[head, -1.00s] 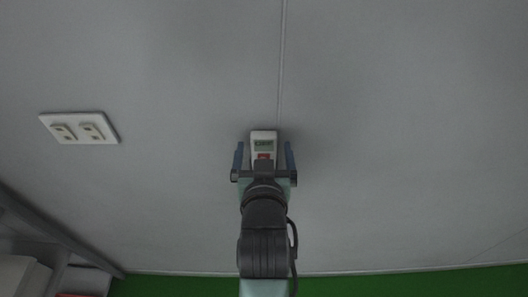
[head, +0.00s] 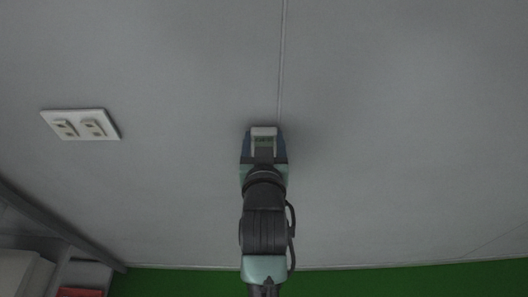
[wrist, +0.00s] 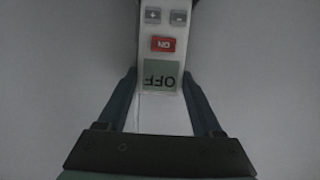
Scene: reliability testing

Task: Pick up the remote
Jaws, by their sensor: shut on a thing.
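My gripper (head: 264,145) is shut on the remote, with one blue finger along each side. In the head view my gripper hides the remote's lower part.
A grey shelf frame (head: 60,233) with a red item (head: 80,293) stands at lower left.

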